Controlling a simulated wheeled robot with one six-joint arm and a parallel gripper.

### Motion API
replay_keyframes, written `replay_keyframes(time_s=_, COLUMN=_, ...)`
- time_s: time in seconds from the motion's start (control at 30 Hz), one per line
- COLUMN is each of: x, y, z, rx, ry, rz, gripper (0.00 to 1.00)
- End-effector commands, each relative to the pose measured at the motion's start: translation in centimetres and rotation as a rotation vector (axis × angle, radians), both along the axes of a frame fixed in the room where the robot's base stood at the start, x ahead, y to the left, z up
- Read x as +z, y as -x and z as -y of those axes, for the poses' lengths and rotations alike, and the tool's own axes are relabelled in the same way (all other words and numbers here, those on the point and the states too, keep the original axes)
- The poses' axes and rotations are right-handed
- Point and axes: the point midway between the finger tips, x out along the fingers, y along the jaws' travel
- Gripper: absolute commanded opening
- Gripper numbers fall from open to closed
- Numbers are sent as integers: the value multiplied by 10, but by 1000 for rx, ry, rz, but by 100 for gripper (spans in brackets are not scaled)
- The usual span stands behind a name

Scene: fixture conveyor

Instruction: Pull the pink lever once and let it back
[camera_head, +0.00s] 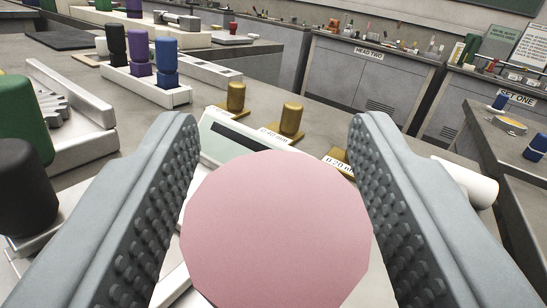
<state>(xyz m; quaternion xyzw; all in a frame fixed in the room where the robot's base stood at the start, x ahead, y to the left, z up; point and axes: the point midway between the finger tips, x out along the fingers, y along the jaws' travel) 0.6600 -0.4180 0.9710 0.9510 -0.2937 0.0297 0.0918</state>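A large pink round knob (277,232), taken to be the end of the pink lever, fills the lower middle of the view. My gripper (273,125) has its two grey, studded fingers standing wide apart, one on each side of the knob. The knob's left and right edges come very close to the pads, and I cannot make out a firm squeeze on it. The lever's shaft and base are hidden behind the knob.
A white panel with a dark window (228,143) lies just beyond the knob. Two brass knobs (236,97) (291,118) stand past it. Black, purple and blue pegs in a white holder (145,93) are at upper left. Green (20,118) and black (25,185) cylinders crowd the left. A white cylinder (466,182) lies at right.

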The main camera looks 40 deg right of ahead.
Motion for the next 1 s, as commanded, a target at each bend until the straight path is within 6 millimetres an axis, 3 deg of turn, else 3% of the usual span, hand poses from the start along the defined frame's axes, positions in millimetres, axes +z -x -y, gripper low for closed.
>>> replay_keyframes(time_s=0.37, x=10, y=0, z=0, rx=-1, ry=2, rz=3, gripper=49)
replay_keyframes(time_s=0.8, x=81, y=0, z=0, rx=0, ry=0, rz=2, gripper=49)
replay_keyframes(time_s=1.0, x=97, y=0, z=0, rx=0, ry=0, rz=0, gripper=49)
